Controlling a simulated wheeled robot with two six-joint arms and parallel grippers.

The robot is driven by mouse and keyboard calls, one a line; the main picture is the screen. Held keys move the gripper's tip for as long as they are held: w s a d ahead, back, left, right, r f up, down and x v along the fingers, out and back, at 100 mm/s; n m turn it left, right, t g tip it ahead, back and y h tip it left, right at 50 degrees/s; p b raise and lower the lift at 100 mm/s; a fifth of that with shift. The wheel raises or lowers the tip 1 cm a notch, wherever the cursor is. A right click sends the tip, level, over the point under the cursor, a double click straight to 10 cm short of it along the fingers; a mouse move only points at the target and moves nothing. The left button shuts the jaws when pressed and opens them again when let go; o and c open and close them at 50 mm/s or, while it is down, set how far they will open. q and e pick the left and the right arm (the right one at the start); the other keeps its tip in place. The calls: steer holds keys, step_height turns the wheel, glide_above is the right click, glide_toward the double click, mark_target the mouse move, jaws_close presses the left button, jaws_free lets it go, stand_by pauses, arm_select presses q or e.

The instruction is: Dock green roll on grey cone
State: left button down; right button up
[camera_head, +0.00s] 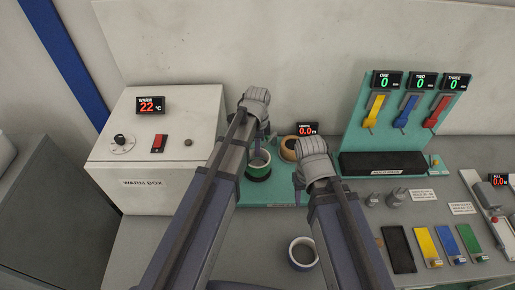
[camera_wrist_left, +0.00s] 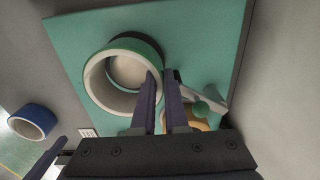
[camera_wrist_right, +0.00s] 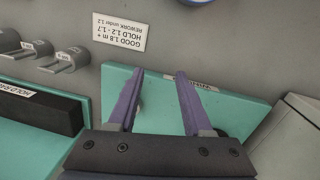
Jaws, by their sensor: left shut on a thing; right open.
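The green roll (camera_head: 259,172), a pale ring with a green outer band, is at the teal board beside the warm box. It also shows in the left wrist view (camera_wrist_left: 98,82). My left gripper (camera_wrist_left: 163,82) is shut on its right wall, one finger inside the ring and one outside. A pale round surface (camera_wrist_left: 126,71) shows through the ring's opening; I cannot tell whether it is the grey cone. I cannot tell whether the roll touches the board. My right gripper (camera_wrist_right: 157,85) is open and empty over the teal board's edge.
A tan roll (camera_head: 288,149) lies close behind the green one. A blue roll (camera_head: 302,254) lies on the bench in front. The warm box (camera_head: 150,150) stands left. Several grey fittings (camera_head: 396,197) and coloured panels are on the right. A green-knobbed crank (camera_wrist_left: 205,106) stands beside the left fingers.

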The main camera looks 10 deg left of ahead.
arm_select(q)
steer(key=shift+f+b, duration=0.3)
steer(key=shift+f, duration=0.1)
steer(key=c, duration=0.9)
jaws_free()
steer(key=shift+c, duration=0.2)
steer(key=shift+r, duration=0.1)
step_height(320, 180, up, 13)
steer(key=p, duration=1.3)
steer(key=s+d+n, duration=0.3)
steer(key=s+n, duration=0.3)
steer(key=s, duration=0.2)
steer(key=s+d+n+y, duration=0.1)
steer(key=s+d+n, duration=0.2)
steer(key=s+n, duration=0.3)
steer(key=s, duration=0.3)
steer(key=shift+w+r, duration=0.1)
